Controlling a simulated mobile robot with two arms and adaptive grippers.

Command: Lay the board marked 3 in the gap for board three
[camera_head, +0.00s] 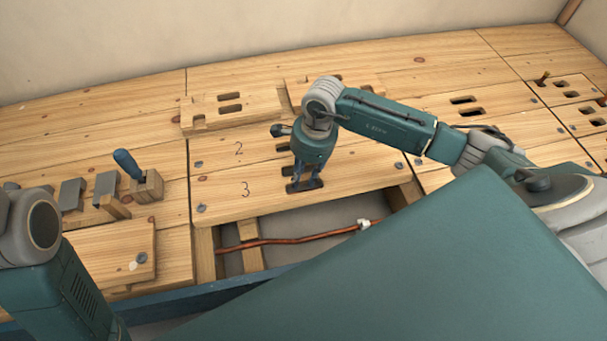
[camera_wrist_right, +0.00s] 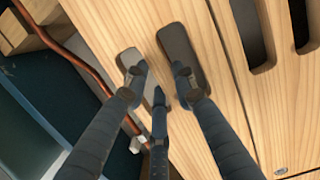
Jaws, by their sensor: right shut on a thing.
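The board marked 3 (camera_head: 228,193) lies alongside the board marked 2 (camera_head: 215,160), with a thin seam between them. It has two hand slots, which show in the wrist view along with its bare wood (camera_wrist_right: 200,120). My right gripper (camera_head: 304,187) points down at these slots. In the wrist view its fingers (camera_wrist_right: 158,88) are shut on the wood at the slots. An open floor gap (camera_head: 300,222) with a copper pipe runs along the near edge of board 3. My left arm shows at the left, but its gripper is out of view.
Wooden joists (camera_head: 249,255) and the copper pipe (camera_head: 290,241) with a white clip (camera_head: 363,223) lie in the gap. Loose slotted boards (camera_head: 260,101) lie at the back. A blue-handled tool (camera_head: 126,163) and grey metal pieces (camera_head: 71,195) stand at the left.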

